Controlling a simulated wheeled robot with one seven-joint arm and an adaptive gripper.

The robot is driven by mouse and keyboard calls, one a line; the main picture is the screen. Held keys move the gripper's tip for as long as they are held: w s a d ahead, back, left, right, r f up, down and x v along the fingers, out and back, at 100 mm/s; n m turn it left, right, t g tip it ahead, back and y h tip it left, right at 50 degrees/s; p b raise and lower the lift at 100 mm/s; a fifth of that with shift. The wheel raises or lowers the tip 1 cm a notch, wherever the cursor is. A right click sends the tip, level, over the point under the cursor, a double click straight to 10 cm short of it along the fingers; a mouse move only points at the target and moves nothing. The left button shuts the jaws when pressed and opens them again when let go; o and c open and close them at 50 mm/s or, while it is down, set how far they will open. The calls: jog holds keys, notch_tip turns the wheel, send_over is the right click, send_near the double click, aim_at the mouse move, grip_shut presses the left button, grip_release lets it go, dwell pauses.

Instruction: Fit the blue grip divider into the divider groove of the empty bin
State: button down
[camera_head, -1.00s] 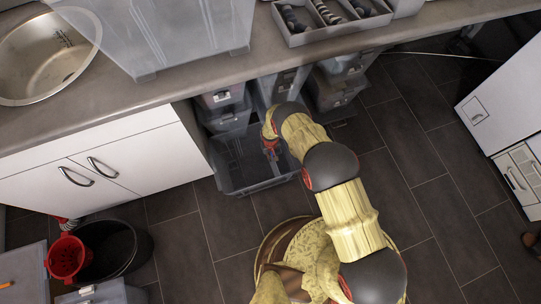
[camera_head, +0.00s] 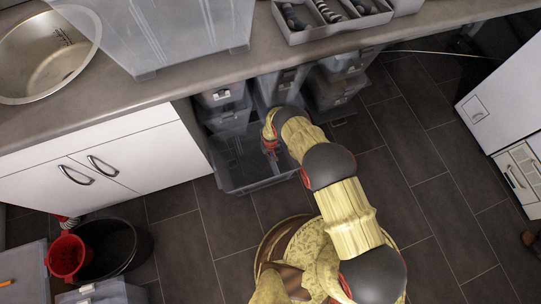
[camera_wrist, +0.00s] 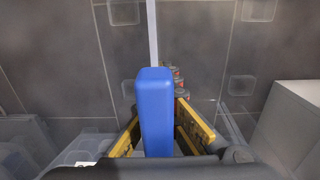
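The blue grip divider (camera_wrist: 155,110) stands in the middle of the wrist view, its blue grip between my fingers. A thin pale strip runs up the picture from behind the grip and looks like its panel. My gripper (camera_wrist: 158,125) appears shut on the blue grip, a yellow-and-black finger on each side. In the head view my gripper (camera_head: 271,146) is over the right part of an open grey bin (camera_head: 243,188) that looks empty. My arm hides part of the bin, and the divider's blue grip cannot be made out there. The groove and the divider's lower edge are not clearly visible.
The bin sits under the counter (camera_head: 180,82) beside a white cabinet (camera_head: 105,165). Other grey bins (camera_head: 330,88) stand behind and to its right. A black bucket (camera_head: 135,250) and red pail (camera_head: 67,257) are at lower left.

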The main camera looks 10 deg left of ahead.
jog(key=shift+f, duration=0.25)
jog(key=c, duration=2.4)
grip_release()
jog(key=o, duration=0.4)
jog(key=shift+c, duration=0.2)
jog(key=shift+o, duration=0.4)
notch_tip(320, 180, up, 12)
jog(key=shift+f, duration=0.1)
